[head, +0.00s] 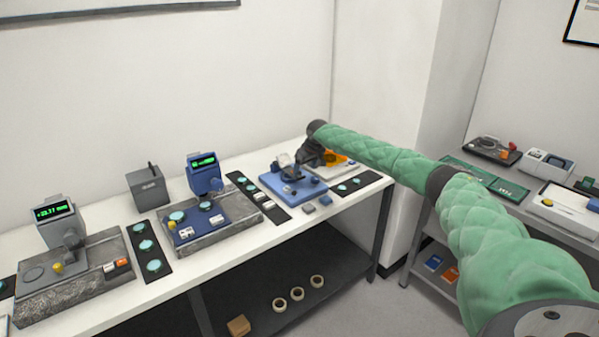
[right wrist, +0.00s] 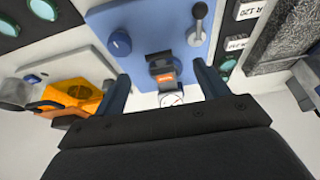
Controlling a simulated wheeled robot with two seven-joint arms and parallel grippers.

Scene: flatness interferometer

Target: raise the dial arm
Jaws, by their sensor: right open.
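A blue instrument base (head: 292,186) stands on the white bench at the right end of the row. In the right wrist view, the blue base (right wrist: 138,36) carries a round blue knob (right wrist: 120,43) and a grey lever with a ball end (right wrist: 197,24). A dark block with an orange label (right wrist: 162,66), with a small white dial face (right wrist: 172,98) beside it, looks like the dial arm. My right gripper (right wrist: 160,76) is open, its two fingers either side of this dark part. Contact cannot be told. In the head view my right gripper (head: 306,157) partly hides the instrument.
An orange device (right wrist: 75,95) on a pale base (head: 345,168) stands close beside the gripper.

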